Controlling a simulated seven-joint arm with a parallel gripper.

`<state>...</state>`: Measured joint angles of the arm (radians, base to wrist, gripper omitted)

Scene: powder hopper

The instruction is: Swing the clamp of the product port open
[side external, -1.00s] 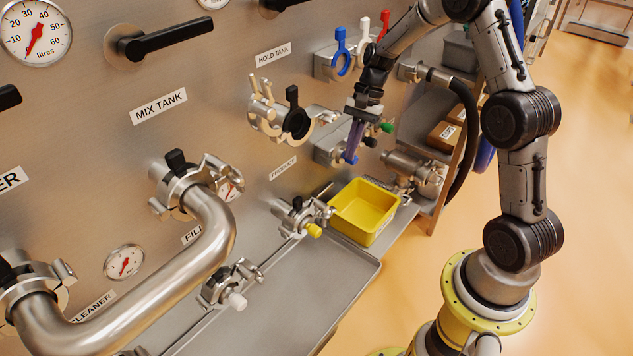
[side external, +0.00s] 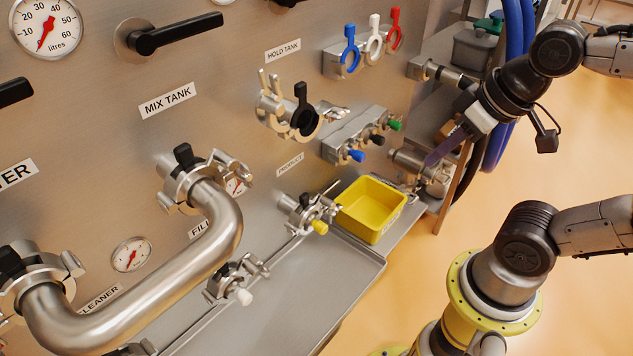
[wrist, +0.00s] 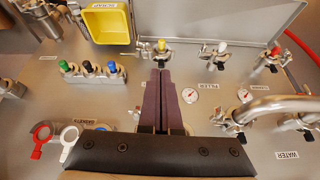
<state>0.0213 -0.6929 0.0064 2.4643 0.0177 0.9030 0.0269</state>
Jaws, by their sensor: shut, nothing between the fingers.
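The product port (side external: 303,214) is the small steel port below the "PRODUCT" label (side external: 290,164). A metal clamp with a dark knob (side external: 305,199) sits around it, and a yellow-tipped part (side external: 319,227) sticks out at its front. In the wrist view the yellow tip (wrist: 161,46) shows just beyond my fingertips; the clamp is too small there to judge its latch. My gripper (side external: 429,162) has long purple fingers, shut and empty. In the side view it is out to the right of the port, apart from it. The wrist view shows the fingers (wrist: 160,71) pressed together.
A yellow bin (side external: 371,209) stands right of the port on the steel shelf. A rack of coloured plugs (side external: 357,137) is on the panel above it. A white-tipped port (side external: 238,287) lies to the lower left, and a large bent pipe (side external: 205,235) further left.

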